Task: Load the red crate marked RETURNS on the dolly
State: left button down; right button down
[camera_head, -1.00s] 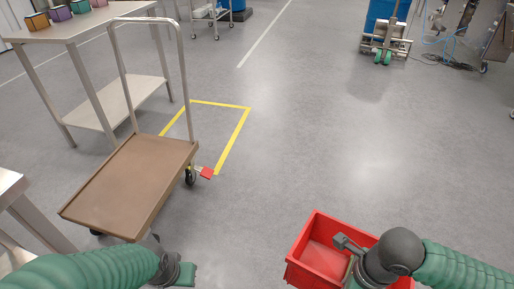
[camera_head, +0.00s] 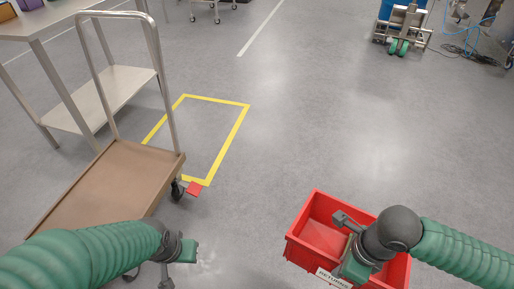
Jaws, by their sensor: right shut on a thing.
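The red crate (camera_head: 309,222) is at the lower right, its white label reading RETURNS on the side nearest me, partly cut off by my gripper. It looks empty where I can see inside. My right gripper (camera_head: 345,262) is shut on the crate's near side. The dolly (camera_head: 105,192) stands at the left, with a brown, bare deck and a tall metal push handle at its far end. My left gripper (camera_head: 178,262) hangs in front of the dolly's near right corner, apart from the crate; its fingers are too unclear to read.
A metal table (camera_head: 95,95) stands behind the dolly at left. A blue drum on a wheeled stand (camera_head: 401,28) is far right. The middle floor is clear.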

aim_at(108, 197)
jog(key=i+u, duration=0.15)
jog(key=u, duration=0.3)
jog(key=i+u, duration=0.15)
jog(key=u, duration=0.25)
jog(key=i+l+u, duration=0.15)
jog(key=u, duration=0.3)
jog(key=i+l+u, duration=0.1)
jog(key=u, duration=0.3)
jog(key=i+l+u, duration=0.15)
jog(key=u, duration=0.25)
jog(key=i+l+u, duration=0.2)
jog(key=u, duration=0.25)
jog(key=i+l+u, duration=0.1)
jog(key=l+u, duration=0.15)
jog(key=u, duration=0.15)
